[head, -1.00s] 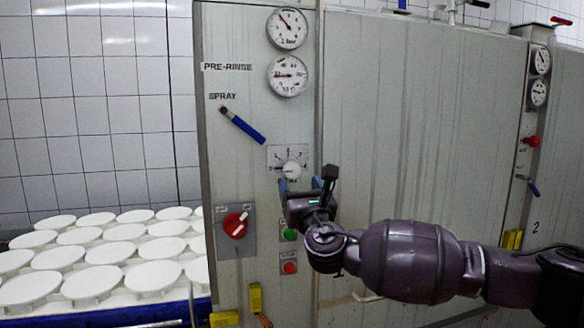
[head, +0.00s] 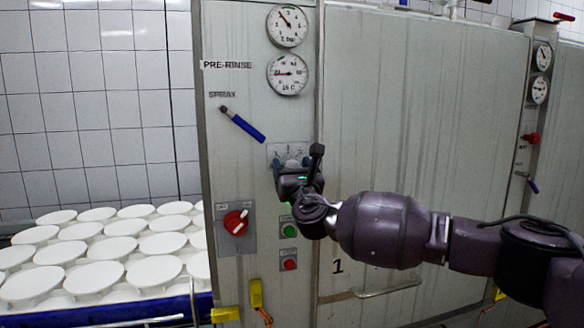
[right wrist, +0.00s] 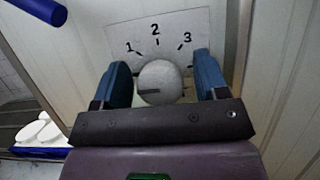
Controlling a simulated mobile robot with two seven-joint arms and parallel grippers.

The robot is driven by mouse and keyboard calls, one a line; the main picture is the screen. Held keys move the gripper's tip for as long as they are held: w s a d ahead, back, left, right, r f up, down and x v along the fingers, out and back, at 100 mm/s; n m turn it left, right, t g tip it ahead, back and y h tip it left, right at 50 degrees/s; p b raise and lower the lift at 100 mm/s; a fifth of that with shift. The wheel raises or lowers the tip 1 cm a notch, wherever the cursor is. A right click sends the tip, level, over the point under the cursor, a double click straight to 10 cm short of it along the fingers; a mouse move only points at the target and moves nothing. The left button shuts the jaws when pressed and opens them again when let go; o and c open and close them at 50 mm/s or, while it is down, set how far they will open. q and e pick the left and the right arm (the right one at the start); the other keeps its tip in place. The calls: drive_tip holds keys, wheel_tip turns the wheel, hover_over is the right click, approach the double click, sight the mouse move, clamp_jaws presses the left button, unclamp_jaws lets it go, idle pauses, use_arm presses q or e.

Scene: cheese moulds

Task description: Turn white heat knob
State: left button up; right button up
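The white heat knob (right wrist: 158,82) is round, with a dark line pointing to the left. It sits on a pale dial plate (right wrist: 190,22) marked 1, 2, 3. In the right wrist view, the two blue fingers of my right gripper (right wrist: 163,82) stand on either side of the knob, with a gap visible at least on the right side. In the head view my right gripper (head: 292,166) is in front of the dial plate (head: 286,150) and mostly hides the knob. My left gripper is in neither view.
Above are two gauges (head: 287,26) (head: 287,74) and a blue-handled lever (head: 246,126). Below are a red switch (head: 236,222), a green button (head: 289,230) and a red button (head: 290,265). White moulds (head: 96,278) stand at the left.

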drive_tip(key=c, duration=0.8)
